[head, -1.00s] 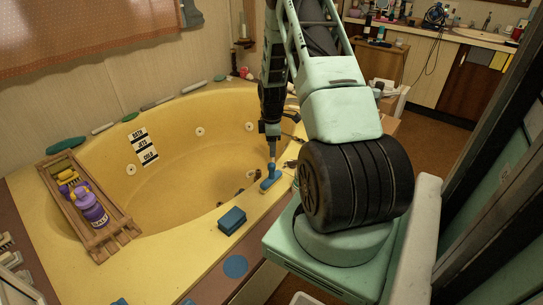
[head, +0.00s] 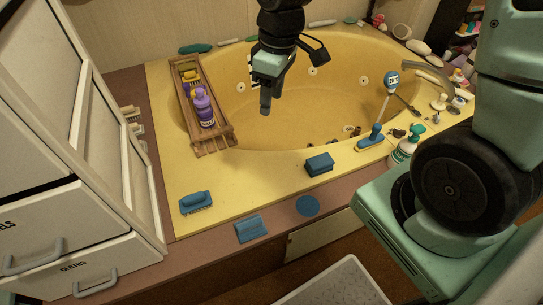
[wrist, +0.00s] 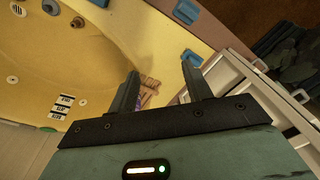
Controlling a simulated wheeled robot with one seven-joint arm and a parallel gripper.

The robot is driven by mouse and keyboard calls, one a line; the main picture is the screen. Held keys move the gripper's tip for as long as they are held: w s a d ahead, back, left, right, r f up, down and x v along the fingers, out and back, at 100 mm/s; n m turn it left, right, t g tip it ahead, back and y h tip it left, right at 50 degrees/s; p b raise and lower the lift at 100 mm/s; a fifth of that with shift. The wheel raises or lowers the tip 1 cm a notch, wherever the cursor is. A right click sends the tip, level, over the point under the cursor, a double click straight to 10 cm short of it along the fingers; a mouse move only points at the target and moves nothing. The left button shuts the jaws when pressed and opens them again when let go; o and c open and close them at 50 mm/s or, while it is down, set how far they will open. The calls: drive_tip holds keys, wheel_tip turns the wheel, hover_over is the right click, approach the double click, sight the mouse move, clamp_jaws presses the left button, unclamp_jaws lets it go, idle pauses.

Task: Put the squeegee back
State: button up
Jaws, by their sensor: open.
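A wooden caddy (head: 220,138) with a purple bottle (head: 203,108) lies across the tub's left side. White drawers (head: 95,250) stand at the left.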

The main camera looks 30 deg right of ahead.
drive_tip(key=s+a+r, duration=0.2)
drive_tip(key=s+a, duration=0.3)
drive_tip(key=s, duration=0.4)
drive_tip(key=s+a+r, duration=0.2)
drive_tip(key=s+a, duration=0.3)
drive_tip(key=s, duration=0.4)
drive_tip(key=shift+a+h, duration=0.2)
drive_tip(key=shift+h, duration=0.1)
wheel_tip(320, 180, up, 9)
drive_tip(key=p, duration=0.9)
drive_tip(key=shift+w+r, duration=0.1)
